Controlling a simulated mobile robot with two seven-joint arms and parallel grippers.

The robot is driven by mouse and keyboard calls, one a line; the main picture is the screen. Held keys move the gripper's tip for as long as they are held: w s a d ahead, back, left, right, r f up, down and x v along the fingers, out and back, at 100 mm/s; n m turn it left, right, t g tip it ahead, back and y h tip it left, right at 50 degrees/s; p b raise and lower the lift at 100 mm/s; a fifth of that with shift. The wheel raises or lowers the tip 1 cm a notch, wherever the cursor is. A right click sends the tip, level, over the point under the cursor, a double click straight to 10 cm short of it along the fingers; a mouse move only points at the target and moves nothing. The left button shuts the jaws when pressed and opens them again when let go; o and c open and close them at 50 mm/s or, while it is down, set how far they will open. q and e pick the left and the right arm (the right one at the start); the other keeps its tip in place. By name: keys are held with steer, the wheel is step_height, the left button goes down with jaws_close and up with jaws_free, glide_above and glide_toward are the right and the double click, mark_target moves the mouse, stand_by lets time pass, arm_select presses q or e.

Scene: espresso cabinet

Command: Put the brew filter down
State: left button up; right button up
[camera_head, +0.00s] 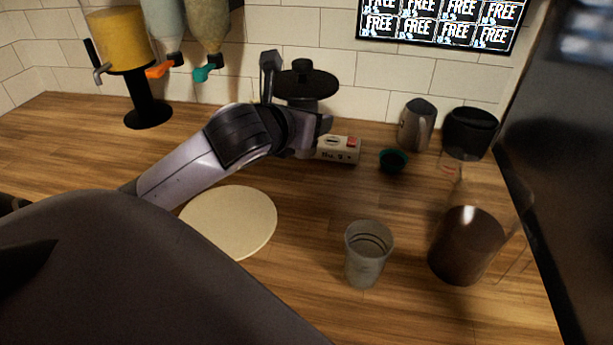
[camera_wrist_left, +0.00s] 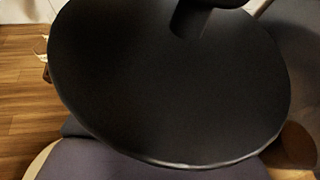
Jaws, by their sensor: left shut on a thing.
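The brew filter (camera_head: 306,84) is black, with a wide round disc and a small knob on top. In the head view it is upright at the back of the counter, in front of the tiled wall. Its lower part is mostly hidden behind my left gripper (camera_head: 308,128), which is shut on it. The fingertips are not clearly visible. In the left wrist view the filter's black disc (camera_wrist_left: 165,85) fills most of the picture and hides what is below it. I cannot tell whether its base touches the counter. My right gripper is not in view.
A pale round board (camera_head: 232,222) lies below my left arm. A small labelled box (camera_head: 339,149), a green cup (camera_head: 393,160) and a metal pitcher (camera_head: 416,125) stand right of the gripper. A clear cup (camera_head: 367,255) and a dark-filled carafe (camera_head: 468,243) stand nearer. Dispensers (camera_head: 122,40) are back left.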

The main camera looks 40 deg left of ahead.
arm_select(q)
step_height(320, 180, down, 13)
stand_by(0.5)
steer(key=shift+f, duration=0.15)
steer(key=o, duration=1.1)
steer(key=shift+r, duration=0.2)
